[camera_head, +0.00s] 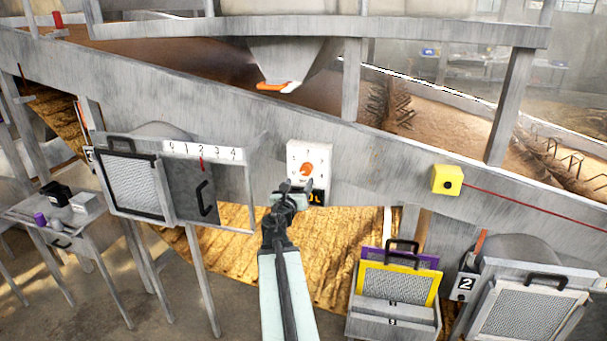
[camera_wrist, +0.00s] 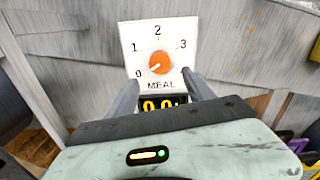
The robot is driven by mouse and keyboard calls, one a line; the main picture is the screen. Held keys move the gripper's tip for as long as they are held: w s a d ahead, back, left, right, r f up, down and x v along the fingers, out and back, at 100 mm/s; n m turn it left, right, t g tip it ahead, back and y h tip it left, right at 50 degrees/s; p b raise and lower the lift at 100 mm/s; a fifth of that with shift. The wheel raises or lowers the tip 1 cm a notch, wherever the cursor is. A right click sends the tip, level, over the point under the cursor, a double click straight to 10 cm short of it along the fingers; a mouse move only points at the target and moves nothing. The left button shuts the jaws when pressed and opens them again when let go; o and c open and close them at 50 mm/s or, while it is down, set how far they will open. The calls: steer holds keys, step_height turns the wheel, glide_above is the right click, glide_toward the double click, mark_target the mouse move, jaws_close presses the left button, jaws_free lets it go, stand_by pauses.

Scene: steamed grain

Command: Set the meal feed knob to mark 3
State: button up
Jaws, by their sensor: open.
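The meal feed knob (camera_wrist: 161,60) is a round orange dial on a white plate (camera_wrist: 184,30) marked 0, 1, 2, 3 and MEAL. Its white pointer aims down-left, toward 0. The knob also shows in the head view (camera_head: 307,169), on the grey sloping wall. A dark display (camera_wrist: 178,101) under the plate shows orange digits that look like 0.0, partly hidden by my gripper. My gripper (camera_wrist: 160,77) is open and empty. Its fingers stand apart below and to either side of the knob, and I cannot tell whether they touch the plate. It appears just below the knob in the head view (camera_head: 293,187).
A yellow box (camera_head: 447,180) with a red cord sits right of the knob. A sliding door with a 0–4 scale (camera_head: 203,151) is at left. Yellow and purple screens (camera_head: 399,283) stand in a rack below right. A hopper (camera_head: 290,58) hangs above.

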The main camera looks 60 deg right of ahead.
mark_target(305, 172)
steer(key=shift+n, duration=0.3)
steer(key=x, duration=0.8)
steer(key=shift+s, duration=0.1)
jaws_close()
steer(key=shift+a, duration=0.25)
steer(key=shift+d+r, duration=0.1)
